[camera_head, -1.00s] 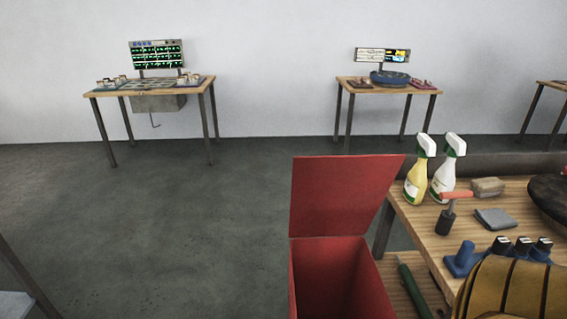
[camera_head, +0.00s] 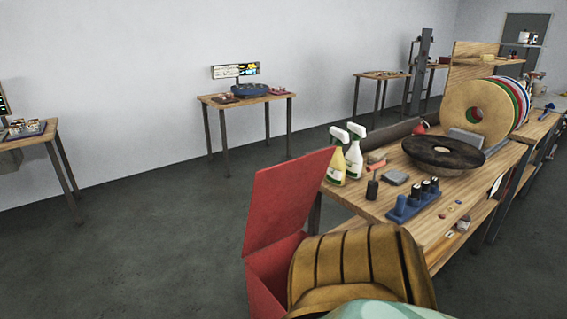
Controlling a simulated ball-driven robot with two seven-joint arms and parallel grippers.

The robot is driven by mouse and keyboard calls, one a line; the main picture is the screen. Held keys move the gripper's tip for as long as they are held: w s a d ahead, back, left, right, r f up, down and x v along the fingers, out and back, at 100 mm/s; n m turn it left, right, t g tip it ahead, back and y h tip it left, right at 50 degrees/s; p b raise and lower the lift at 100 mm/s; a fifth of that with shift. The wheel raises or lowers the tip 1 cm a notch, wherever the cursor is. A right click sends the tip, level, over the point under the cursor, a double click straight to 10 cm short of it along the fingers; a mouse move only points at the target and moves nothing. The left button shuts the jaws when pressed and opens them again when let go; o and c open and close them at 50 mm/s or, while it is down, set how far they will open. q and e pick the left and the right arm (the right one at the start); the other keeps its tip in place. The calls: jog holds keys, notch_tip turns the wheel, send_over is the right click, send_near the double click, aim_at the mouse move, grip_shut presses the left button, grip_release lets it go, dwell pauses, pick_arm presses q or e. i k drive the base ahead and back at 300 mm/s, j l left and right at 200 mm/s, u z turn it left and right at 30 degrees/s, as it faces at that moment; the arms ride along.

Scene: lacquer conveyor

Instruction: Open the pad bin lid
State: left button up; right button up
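The red pad bin (camera_head: 262,285) stands on the floor at the lower middle, beside the left end of the workbench. Its red lid (camera_head: 287,200) stands raised, tilted up from the bin's back edge. Only part of the bin's wall and inside shows; its front and right side are hidden or cut off. Neither of my grippers is in view.
The wooden workbench (camera_head: 460,222) holds two spray bottles (camera_head: 346,153), a black disc (camera_head: 443,151), a blue holder (camera_head: 415,204) and a row of coloured discs (camera_head: 477,112). A small table (camera_head: 246,99) stands by the wall. The floor (camera_head: 150,240) at left is clear.

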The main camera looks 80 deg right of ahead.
aim_at(285, 194)
jog(key=i+z, duration=0.6)
jog(key=z, duration=0.2)
jog(key=i+z, duration=0.25)
jog(key=z, duration=0.15)
